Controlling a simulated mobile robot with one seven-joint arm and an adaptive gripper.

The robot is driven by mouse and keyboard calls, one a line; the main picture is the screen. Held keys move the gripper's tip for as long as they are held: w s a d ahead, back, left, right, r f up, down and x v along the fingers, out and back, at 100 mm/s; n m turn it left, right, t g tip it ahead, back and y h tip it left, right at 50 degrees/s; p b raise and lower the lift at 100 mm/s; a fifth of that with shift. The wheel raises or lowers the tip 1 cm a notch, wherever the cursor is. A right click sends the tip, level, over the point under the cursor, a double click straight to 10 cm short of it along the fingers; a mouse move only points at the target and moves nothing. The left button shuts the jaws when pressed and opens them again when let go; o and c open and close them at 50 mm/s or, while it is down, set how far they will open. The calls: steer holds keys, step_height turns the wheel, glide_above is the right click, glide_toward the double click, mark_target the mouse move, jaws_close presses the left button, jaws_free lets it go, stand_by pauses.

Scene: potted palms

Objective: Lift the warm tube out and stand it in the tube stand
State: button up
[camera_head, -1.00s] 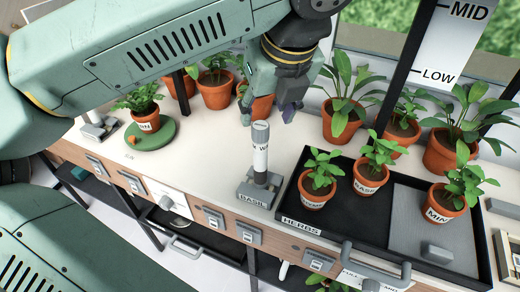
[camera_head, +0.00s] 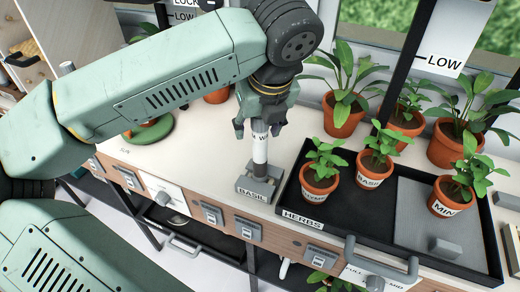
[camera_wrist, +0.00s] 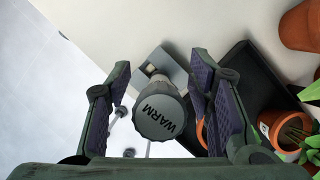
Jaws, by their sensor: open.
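My gripper (camera_head: 259,129) is open above the block, with one finger on each side of the tube's top. In the wrist view the cap shows between the two fingers, with gaps on both sides. I cannot make out a separate tube stand; my arm hides much of the bench's left part.
A black tray (camera_head: 335,220) labelled HERBS, with several potted herbs, stands close to the block's right. Larger potted plants line the back. A green saucer (camera_head: 150,132) with a pot is at the left, partly behind my arm. The bench top (camera_head: 205,155) left of the tube is clear.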

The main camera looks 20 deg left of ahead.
steer(key=shift+c, duration=0.3)
jaws_close()
stand_by(0.4)
